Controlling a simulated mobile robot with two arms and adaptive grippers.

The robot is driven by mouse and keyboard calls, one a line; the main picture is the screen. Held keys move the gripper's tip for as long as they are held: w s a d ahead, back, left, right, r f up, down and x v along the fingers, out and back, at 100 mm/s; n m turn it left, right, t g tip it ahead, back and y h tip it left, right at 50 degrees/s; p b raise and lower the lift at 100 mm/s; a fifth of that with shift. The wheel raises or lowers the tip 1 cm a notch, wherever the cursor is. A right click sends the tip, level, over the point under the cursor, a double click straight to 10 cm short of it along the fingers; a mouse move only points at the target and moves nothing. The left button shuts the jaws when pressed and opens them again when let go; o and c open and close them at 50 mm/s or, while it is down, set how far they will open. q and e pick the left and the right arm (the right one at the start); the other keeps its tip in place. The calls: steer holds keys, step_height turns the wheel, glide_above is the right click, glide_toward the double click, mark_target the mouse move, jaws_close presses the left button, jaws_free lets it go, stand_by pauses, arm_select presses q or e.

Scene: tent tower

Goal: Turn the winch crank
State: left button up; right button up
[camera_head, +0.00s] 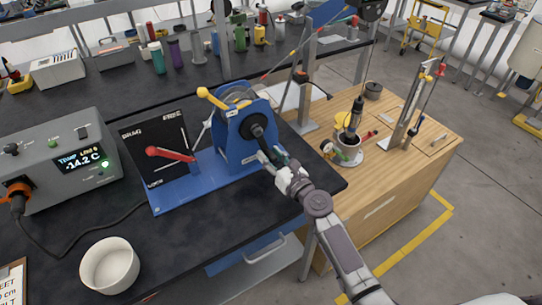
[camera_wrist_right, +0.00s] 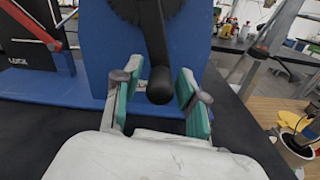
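The blue winch (camera_head: 233,149) stands on a blue base on the dark bench. Its black crank (camera_head: 257,130) is on the side facing my right arm, with the crank arm pointing down. In the right wrist view the crank arm (camera_wrist_right: 152,35) hangs in front of the blue winch plate (camera_wrist_right: 105,50) and ends in a round black handle (camera_wrist_right: 160,86). My right gripper (camera_head: 273,158) is at the crank's lower end. Its green-padded fingers (camera_wrist_right: 158,92) are open, one on each side of the handle, with visible gaps. My left gripper is not in view.
A black panel with a red lever (camera_head: 170,154) and a yellow-knobbed lever (camera_head: 213,97) adjoin the winch. A grey temperature box (camera_head: 45,160) and white bowl (camera_head: 109,265) are at left. A wooden cabinet (camera_head: 395,180) with a cup and tools stands right.

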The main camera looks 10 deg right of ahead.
jaws_close()
steer(key=a+m+p, duration=0.1)
steer(key=m, duration=0.1)
steer(key=s+a+m+p, duration=0.1)
steer(key=a+m, duration=0.1)
steer(key=shift+s+a+f+m, duration=0.15)
steer(key=shift+a+m, duration=0.1)
steer(key=shift+m, duration=0.25)
steer(key=shift+o, duration=1.6)
jaws_free()
